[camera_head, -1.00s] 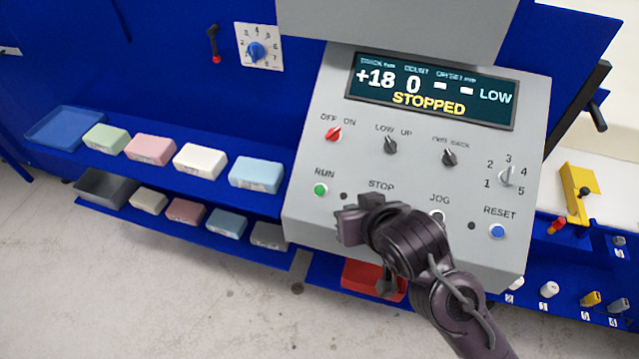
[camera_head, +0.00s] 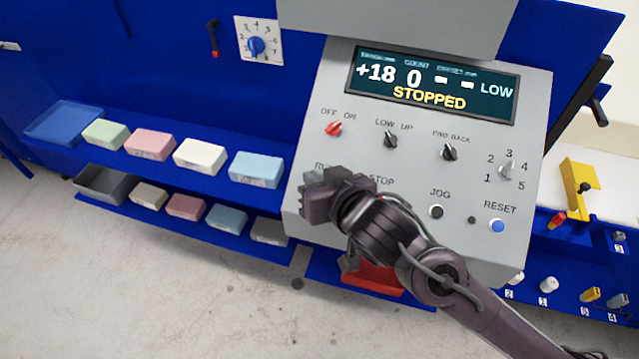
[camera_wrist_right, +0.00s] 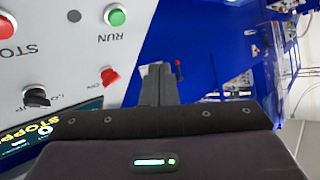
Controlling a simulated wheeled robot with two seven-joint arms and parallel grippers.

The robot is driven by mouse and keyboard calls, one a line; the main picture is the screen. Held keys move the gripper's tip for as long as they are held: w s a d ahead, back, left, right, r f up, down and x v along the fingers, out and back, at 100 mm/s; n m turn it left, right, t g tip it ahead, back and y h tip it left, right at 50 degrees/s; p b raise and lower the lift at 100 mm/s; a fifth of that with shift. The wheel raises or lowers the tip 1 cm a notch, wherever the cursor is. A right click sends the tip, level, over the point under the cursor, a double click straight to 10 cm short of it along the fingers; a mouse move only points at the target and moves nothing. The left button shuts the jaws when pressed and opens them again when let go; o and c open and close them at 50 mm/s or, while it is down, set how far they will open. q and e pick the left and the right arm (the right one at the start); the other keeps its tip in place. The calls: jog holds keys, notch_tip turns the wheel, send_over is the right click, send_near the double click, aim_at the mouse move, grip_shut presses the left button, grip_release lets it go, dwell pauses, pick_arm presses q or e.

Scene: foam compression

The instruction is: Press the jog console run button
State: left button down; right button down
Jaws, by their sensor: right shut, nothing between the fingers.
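The grey jog console (camera_head: 330,98) fills the middle of the head view, its display (camera_head: 432,88) reading STOPPED, +18, 0 and LOW. The green run button (camera_wrist_right: 116,16) shows in the wrist view beside the RUN label. In the head view my right gripper (camera_head: 312,203) hides this button and most of its label. The gripper is shut and empty, in front of the console's lower left. Its closed fingers also show in the wrist view (camera_wrist_right: 158,84), apart from the button in that picture. I cannot tell how far they are from the panel. My left gripper is out of view.
The red stop button (camera_wrist_right: 6,26) shows at the wrist view's left edge. The console also has a red OFF/ON knob (camera_head: 333,129), a black jog button (camera_head: 437,211) and a blue reset button (camera_head: 498,226). Shelves with several foam blocks (camera_head: 200,156) stand left. A red tray (camera_head: 378,280) lies below.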

jog(key=f, duration=0.1)
jog(key=w+f+b, duration=0.1)
jog(key=w+f, duration=0.1)
jog(key=shift+d+f, duration=0.35)
jog(key=shift+d, duration=0.05)
jog(key=shift+w+d+f+b, duration=0.15)
jog(key=shift+w+f+b, duration=0.2)
jog(key=shift+w+f, duration=0.45)
jog(key=shift+s+f, duration=0.1)
jog(key=shift+f, duration=0.1)
dwell(1.0)
jog(key=shift+w+f, duration=0.2)
jog(key=shift+f, duration=0.05)
